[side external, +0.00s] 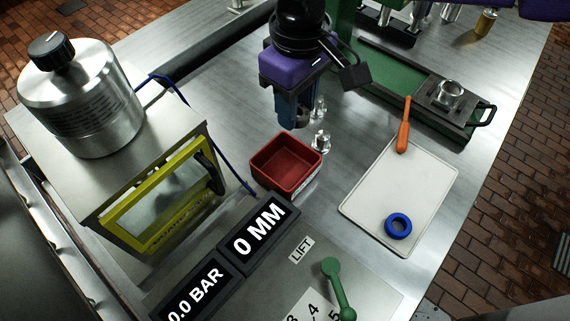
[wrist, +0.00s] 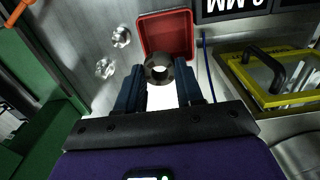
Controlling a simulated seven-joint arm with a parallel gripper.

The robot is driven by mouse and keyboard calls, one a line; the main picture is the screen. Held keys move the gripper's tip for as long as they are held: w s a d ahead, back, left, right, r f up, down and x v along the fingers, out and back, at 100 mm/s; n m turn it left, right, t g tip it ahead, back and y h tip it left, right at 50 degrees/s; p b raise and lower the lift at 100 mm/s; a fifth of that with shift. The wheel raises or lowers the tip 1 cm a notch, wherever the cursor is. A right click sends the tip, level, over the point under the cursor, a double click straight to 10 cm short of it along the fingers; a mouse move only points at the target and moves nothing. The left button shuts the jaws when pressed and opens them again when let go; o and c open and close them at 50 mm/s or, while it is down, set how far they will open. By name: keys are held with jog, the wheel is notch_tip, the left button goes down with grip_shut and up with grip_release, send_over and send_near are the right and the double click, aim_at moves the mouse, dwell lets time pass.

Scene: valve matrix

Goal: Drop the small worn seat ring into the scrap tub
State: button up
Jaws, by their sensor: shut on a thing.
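My gripper (side external: 294,118) hangs above the table just behind the red scrap tub (side external: 259,176). In the wrist view my gripper (wrist: 160,80) is shut on a small dark grey ring (wrist: 159,69), the worn seat ring, held between the blue fingertips. In that view the ring overlaps the near edge of the red tub (wrist: 166,53), which looks empty. In the side view the fingers mostly hide the ring.
Clear fittings (side external: 321,140) stand beside the tub. A white tray (side external: 365,205) at right holds a blue ring (side external: 398,226) and an orange-handled tool (side external: 404,128). A yellow-framed box (side external: 150,205) stands left; display blocks (side external: 257,235) lie in front.

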jog(key=shift+f, duration=2.85)
jog(key=o, duration=1.1)
jog(key=shift+r, duration=8.7)
